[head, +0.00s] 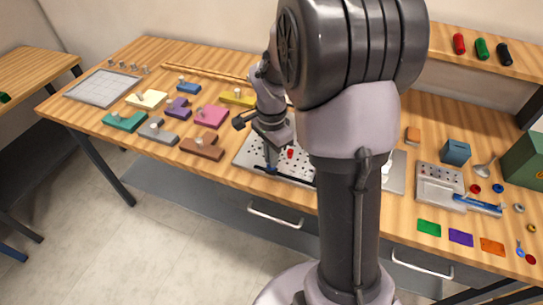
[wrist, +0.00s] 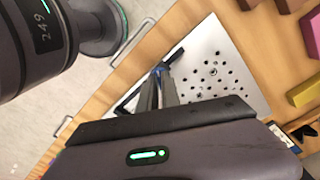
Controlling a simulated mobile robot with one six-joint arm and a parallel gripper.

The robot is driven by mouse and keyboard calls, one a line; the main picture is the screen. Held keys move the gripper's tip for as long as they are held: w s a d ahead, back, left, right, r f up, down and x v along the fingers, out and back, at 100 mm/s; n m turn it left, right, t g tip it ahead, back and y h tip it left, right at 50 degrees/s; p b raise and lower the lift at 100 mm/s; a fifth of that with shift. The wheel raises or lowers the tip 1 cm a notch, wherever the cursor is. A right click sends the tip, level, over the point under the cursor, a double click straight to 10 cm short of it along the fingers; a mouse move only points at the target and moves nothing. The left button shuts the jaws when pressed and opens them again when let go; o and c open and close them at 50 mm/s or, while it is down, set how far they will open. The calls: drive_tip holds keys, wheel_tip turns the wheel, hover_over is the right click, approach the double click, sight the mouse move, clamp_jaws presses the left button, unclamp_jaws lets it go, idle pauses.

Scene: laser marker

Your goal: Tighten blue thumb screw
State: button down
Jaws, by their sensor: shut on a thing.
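The blue thumb screw (wrist: 160,69) shows as a small patch of blue at my fingertips in the wrist view. It also shows at the front edge of the plate in the head view (head: 271,170). My gripper (head: 271,166) points down at it, and its two fingers (wrist: 159,80) are closed around it. The fingers hide most of the screw, so I cannot tell how far it is seated. The screw is at a dark bar (wrist: 174,56) along the front of the silver perforated plate (wrist: 228,58).
A red knob (head: 290,153) stands on the plate close to my gripper. Coloured knobbed blocks, such as the brown one (head: 202,147), lie to the left. A grey tray (head: 437,180) and a blue box (head: 456,152) are to the right. The wooden table's front edge is close.

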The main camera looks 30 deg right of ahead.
drive_tip(key=c, duration=1.6)
unclamp_jaws()
drive_tip(key=shift+o, duration=0.2)
wheel_tip(320, 180, up, 17)
drive_tip(key=p, duration=0.7)
drive_tip(key=shift+r, duration=0.2)
drive_tip(key=s+a+r+n+t+y+b, duration=0.2)
drive_tip(key=s+a+n+t, duration=0.3)
drive_tip(key=s+a+n, duration=0.7)
drive_tip(key=s+a+r+b, duration=0.1)
drive_tip(key=s+a, duration=0.3)
drive_tip(key=s, duration=0.1)
drive_tip(key=shift+s+a+t, duration=0.15)
drive_tip(key=shift+a+t, duration=0.05)
drive_tip(key=shift+t, duration=0.2)
